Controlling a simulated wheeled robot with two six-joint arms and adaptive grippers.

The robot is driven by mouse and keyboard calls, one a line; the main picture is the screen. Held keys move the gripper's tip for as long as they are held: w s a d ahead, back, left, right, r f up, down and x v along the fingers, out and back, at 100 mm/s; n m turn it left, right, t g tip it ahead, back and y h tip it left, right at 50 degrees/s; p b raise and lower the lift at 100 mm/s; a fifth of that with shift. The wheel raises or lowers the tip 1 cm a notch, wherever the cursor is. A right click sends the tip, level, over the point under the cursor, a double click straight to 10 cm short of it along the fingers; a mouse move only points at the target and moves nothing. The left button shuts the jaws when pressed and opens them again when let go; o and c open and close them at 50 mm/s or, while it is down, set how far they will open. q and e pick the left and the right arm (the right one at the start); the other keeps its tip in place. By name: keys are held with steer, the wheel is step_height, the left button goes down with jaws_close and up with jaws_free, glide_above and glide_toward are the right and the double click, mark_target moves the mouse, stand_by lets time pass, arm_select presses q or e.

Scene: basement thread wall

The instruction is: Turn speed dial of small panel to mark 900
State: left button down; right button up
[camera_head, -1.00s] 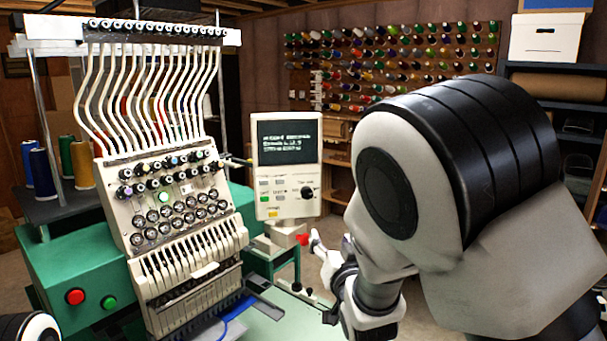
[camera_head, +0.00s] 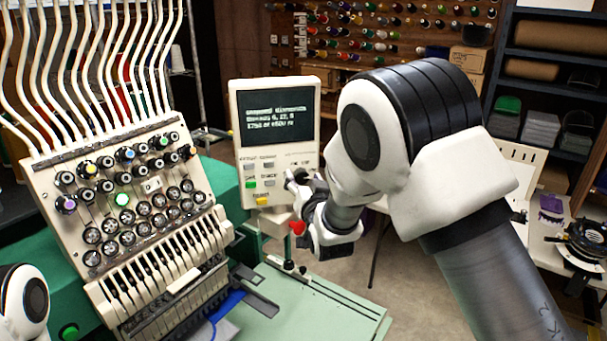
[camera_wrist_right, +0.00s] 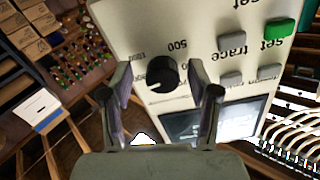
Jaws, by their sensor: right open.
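The small panel (camera_head: 236,110) is a cream box with a dark screen of blurred text, several buttons below it, and a dial. My right gripper (camera_head: 297,184) is at the panel's lower right and hides the dial in the head view. In the right wrist view the panel shows upside down, with the black speed dial (camera_wrist_right: 163,72) between the two open fingers of my right gripper (camera_wrist_right: 155,82). Marks 500 and 1000 are readable near the dial; its exact setting is not clear. Neither finger clearly touches it. My left gripper is out of view.
The embroidery machine head (camera_head: 125,200) with many tubes and knobs stands left of the panel. A pale green table (camera_head: 310,312) lies below. A red knob (camera_head: 298,227) is just under my right gripper. A thread wall (camera_head: 400,35) and shelves are behind.

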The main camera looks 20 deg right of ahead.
steer(key=shift+s+a+r, duration=0.1)
steer(key=shift+s+r, duration=0.05)
steer(key=shift+s, duration=0.05)
steer(key=shift+s+r, duration=0.2)
steer(key=shift+s, duration=0.1)
steer(key=c, duration=0.6)
steer(key=shift+s, duration=0.15)
steer(key=c, duration=0.6)
steer(key=shift+o, duration=0.2)
steer(key=shift+f+n+b, duration=0.15)
steer(key=shift+n+b, duration=0.15)
steer(key=shift+b, duration=0.4)
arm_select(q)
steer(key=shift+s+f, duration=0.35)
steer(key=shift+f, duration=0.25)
arm_select(e)
steer(key=shift+r+n, duration=0.25)
steer(key=shift+n, duration=0.05)
